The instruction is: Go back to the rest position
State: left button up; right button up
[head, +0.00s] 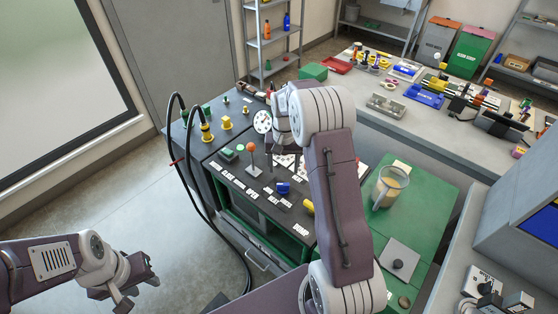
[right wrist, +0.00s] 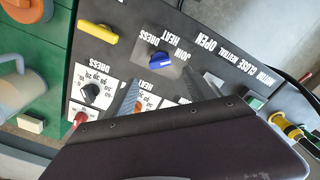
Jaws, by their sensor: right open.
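My left gripper (head: 138,288) is at the lower left of the head view, over bare floor, with its fingers apart and nothing between them. My right arm reaches across the cart's control panel (head: 235,170) in the head view, and its links hide much of my right gripper. In the right wrist view my right gripper (right wrist: 165,85) is open and empty above the panel. The blue knob (right wrist: 160,60) shows just beyond its fingertips; I cannot tell the gap. The blue knob also shows in the head view (head: 283,188).
A yellow handle (right wrist: 97,32) and black dial (right wrist: 91,91) sit beside the blue knob. An orange-topped lever (head: 250,148) stands on the panel. Black hoses (head: 183,150) loop at the cart's left. A jug (head: 390,186) stands on the green top. Floor at left is clear.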

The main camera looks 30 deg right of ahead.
jog(key=s+a+r+n+t, duration=0.1)
jog(key=s+a+r+n, duration=0.1)
jog(key=s+a+r, duration=0.5)
jog(key=s+a+f+n, duration=0.3)
jog(key=s+a+f, duration=0.1)
jog(key=s, duration=0.7)
jog(key=shift+s+f, duration=0.25)
jog(key=shift+f, duration=0.5)
